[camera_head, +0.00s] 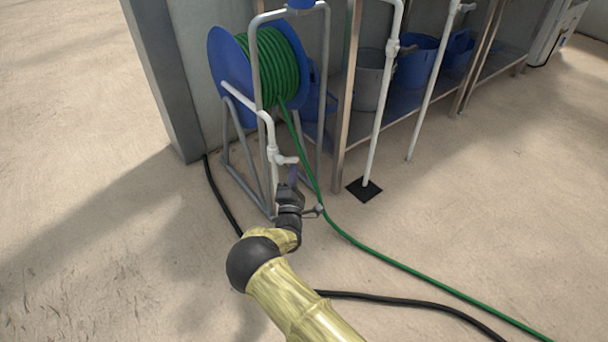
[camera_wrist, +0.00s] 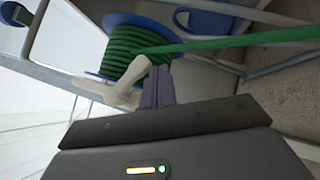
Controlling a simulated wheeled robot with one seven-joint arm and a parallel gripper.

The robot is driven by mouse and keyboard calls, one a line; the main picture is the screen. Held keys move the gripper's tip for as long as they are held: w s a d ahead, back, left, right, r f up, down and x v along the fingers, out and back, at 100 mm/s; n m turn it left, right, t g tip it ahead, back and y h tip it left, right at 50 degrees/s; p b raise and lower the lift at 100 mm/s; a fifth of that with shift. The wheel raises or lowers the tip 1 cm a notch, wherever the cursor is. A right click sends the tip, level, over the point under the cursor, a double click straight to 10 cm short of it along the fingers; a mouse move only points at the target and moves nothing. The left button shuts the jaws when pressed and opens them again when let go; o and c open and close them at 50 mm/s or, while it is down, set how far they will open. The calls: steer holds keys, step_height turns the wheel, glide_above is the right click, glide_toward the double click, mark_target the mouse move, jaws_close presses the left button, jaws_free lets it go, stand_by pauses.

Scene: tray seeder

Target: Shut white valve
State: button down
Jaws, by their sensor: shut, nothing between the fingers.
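The white valve (camera_head: 285,160) is on a white pipe in front of the hose reel, with its lever pointing right in the head view. In the wrist view the valve (camera_wrist: 125,82) shows as a pale body with a lever angled up and right. My gripper (camera_head: 293,170) is just below and beside the lever in the head view. In the wrist view the purple fingers (camera_wrist: 158,84) are shut together, close to the right of the lever. I cannot tell whether they touch it. Nothing is held.
A blue reel (camera_head: 228,75) with green hose (camera_head: 276,68) stands behind the valve on a grey frame. The hose trails right across the floor. A black hose (camera_head: 400,300) lies nearby. Another white pipe (camera_head: 376,130) and shelving with buckets (camera_head: 415,62) stand right. Left floor is open.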

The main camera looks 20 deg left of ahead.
steer(key=shift+w+d+r+n+y+p, duration=0.2)
steer(key=shift+w+d+r+n+y, duration=0.1)
steer(key=shift+w+r, duration=0.2)
steer(key=shift+w+d+r+n+y+p, duration=0.2)
steer(key=shift+w+d+r, duration=0.15)
steer(key=shift+w, duration=0.25)
steer(key=shift+r, duration=0.1)
stand_by(0.4)
steer(key=s+d+f, duration=0.2)
steer(key=f, duration=0.3)
steer(key=s+d+f+p, duration=0.1)
steer(key=s+d+f, duration=0.2)
steer(key=f, duration=0.3)
steer(key=shift+s+d, duration=0.1)
stand_by(0.4)
